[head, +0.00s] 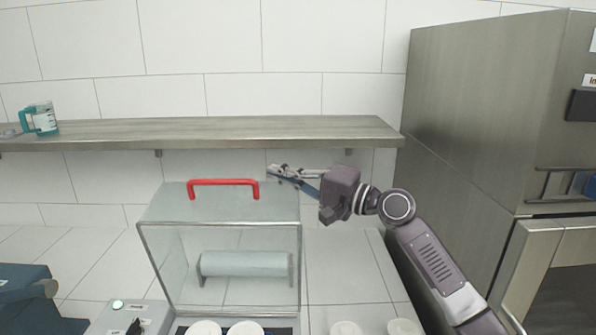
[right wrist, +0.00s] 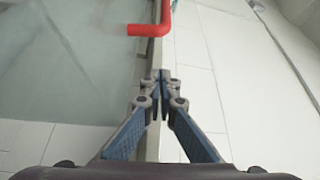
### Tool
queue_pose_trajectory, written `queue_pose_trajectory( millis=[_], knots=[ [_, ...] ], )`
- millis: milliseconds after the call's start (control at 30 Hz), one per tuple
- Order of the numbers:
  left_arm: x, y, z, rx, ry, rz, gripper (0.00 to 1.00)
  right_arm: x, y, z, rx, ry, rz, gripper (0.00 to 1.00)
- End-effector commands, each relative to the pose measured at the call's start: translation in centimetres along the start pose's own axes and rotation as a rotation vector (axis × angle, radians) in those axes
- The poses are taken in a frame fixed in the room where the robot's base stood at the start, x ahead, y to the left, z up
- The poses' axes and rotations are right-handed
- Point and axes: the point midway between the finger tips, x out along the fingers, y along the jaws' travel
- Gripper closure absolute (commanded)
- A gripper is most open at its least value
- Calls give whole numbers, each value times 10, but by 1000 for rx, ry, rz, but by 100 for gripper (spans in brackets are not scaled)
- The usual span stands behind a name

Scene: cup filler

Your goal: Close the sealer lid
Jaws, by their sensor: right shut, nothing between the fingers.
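The sealer (head: 170,265) is a clear-walled box with a grey-green top and a roll (head: 245,264) inside. A red handle (head: 223,183) stands on the top of its lid (head: 160,203). I cannot tell how far the lid is raised. My right gripper (head: 272,172) is shut and empty, just right of the handle by the top's back right corner. In the right wrist view, the shut fingertips (right wrist: 161,76) are over the lid's edge strip, with the red handle (right wrist: 150,29) ahead and apart from them. My left gripper is not in view.
A shelf (head: 250,130) runs along the tiled wall just above my right gripper. A mug (head: 42,119) stands at its left end. A steel cabinet (head: 480,120) is at the right. Several white cups (head: 345,328) show at the bottom edge. A control box (head: 125,318) with a green light stands front left.

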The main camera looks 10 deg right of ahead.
Motion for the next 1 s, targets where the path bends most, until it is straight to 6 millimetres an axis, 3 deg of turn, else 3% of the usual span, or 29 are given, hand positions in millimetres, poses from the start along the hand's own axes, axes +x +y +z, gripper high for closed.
queue_pose_trajectory(
  millis=[100, 400, 1000],
  knots=[
    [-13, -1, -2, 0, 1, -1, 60, 20, -3, 1, 1, 0, 2, 100],
    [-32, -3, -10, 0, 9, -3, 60, 6, -1, 32, 0, 0, 3, 100],
    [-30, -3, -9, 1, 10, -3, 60, 5, 2, 42, -9, 0, -5, 100]
  ],
)
